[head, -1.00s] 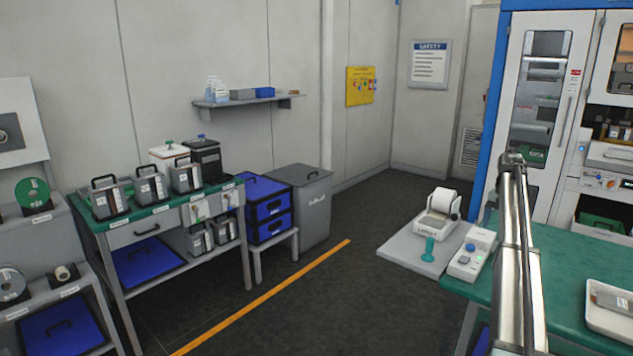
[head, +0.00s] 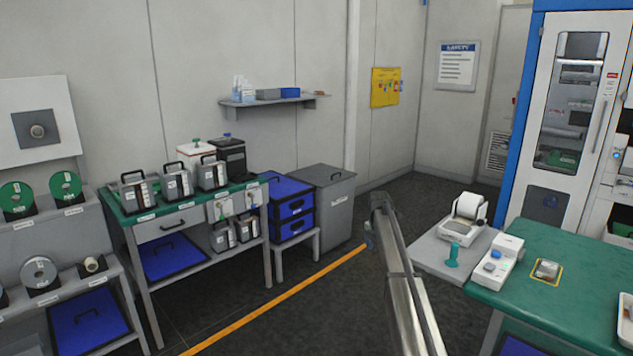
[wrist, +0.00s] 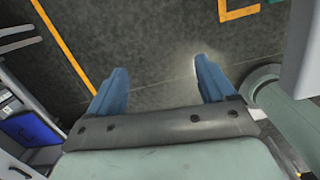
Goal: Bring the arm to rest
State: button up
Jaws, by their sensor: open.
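My gripper (wrist: 157,88) shows in the wrist view with its two blue fingers spread wide apart. Nothing is between the fingers, only dark floor below them. In the head view my arm rises from the bottom edge right of the middle, over the floor between the two tables. The gripper itself cannot be made out clearly in the head view.
A green-topped table (head: 575,262) stands at the right with a small device (head: 500,262) on it. A workbench (head: 185,205) with several grey canisters stands at the left. A grey bin (head: 340,205) stands behind. The floor with an orange line (head: 280,297) is clear between.

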jog(key=s+a+f+m+g, duration=0.1)
jog(key=s+a+f+m, duration=0.15)
jog(key=s+f, duration=0.7)
jog(key=s+a+f+m+g, duration=0.1)
jog(key=s+f+m, duration=0.45)
jog(key=f, duration=0.75)
jog(key=s+f+m+g, duration=0.1)
jog(key=s+f+m, duration=0.1)
jog(key=s+f, duration=0.7)
jog(key=s+f+m+g, duration=0.1)
jog(key=s+f+m, duration=0.35)
jog(key=s, duration=0.75)
jog(key=s+f+m+g, duration=0.1)
jog(key=s+f+m, duration=0.2)
jog(key=s, duration=1.1)
jog(key=s+a+f+m+g, duration=0.1)
jog(key=s+f+m, duration=0.2)
jog(key=s, duration=1.1)
jog(key=s+a+f+m+g, duration=0.1)
jog(key=s+f+m, duration=0.2)
jog(key=s, duration=1.1)
jog(key=shift+s+m+g+y, duration=0.35)
jog(key=shift+m+g+y, duration=0.05)
jog(key=shift+m, duration=0.65)
jog(key=shift+a, duration=0.1)
